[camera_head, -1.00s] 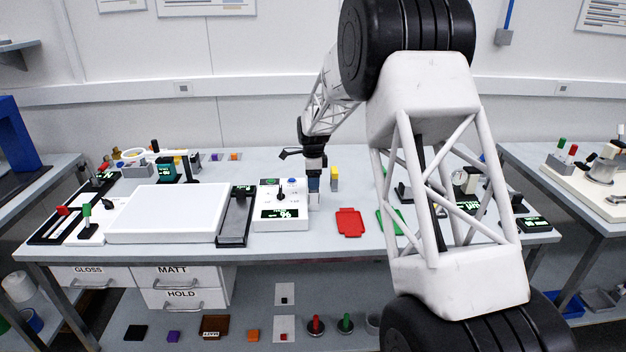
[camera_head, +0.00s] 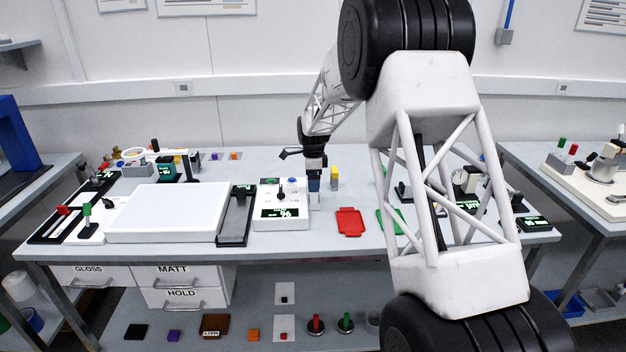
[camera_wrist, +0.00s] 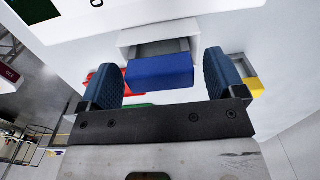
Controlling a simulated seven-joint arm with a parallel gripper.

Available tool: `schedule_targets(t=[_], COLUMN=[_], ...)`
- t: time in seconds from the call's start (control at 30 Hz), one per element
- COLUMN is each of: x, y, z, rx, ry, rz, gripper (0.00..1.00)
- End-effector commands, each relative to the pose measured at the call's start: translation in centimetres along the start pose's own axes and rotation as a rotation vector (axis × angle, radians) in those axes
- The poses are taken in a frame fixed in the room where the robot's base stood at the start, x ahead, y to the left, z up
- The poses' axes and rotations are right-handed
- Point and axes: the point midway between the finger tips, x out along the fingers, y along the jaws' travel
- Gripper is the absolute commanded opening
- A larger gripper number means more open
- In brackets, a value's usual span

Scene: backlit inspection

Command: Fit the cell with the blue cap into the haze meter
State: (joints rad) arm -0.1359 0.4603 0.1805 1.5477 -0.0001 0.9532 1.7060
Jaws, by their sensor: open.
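The cell's blue cap (camera_wrist: 160,71) shows in the wrist view between my two fingers, with a gap on each side. It lies over the mouth of a small white housing with a grey slot (camera_wrist: 158,46); how deep the cell sits cannot be told. My gripper (camera_head: 314,187) points down at the right side of the white meter (camera_head: 280,222), which has a lit display and a dark knob. In the wrist view my gripper (camera_wrist: 168,75) is open, its blue pads around the cap. I take the white meter for the haze meter, but its name cannot be read.
A yellow-capped piece (camera_head: 334,174) stands just behind and right of my gripper. A red tray (camera_head: 350,222) and a green tray (camera_head: 391,221) lie to the right. A dark stand (camera_head: 235,217) and a white light panel (camera_head: 165,213) stand to the left of the meter.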

Motion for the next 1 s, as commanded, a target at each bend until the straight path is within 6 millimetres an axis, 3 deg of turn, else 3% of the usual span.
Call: schedule_targets(t=[0.27,0.8,1.0], x=[-2.0,-10.1,-11.8], y=[0.0,0.0,0.0], z=[0.0,0.0,0.0], rx=[0.000,0.000,0.000], ry=[0.000,0.000,0.000], rz=[-0.002,-0.002,-0.001], gripper=[0.89,0.89,0.89])
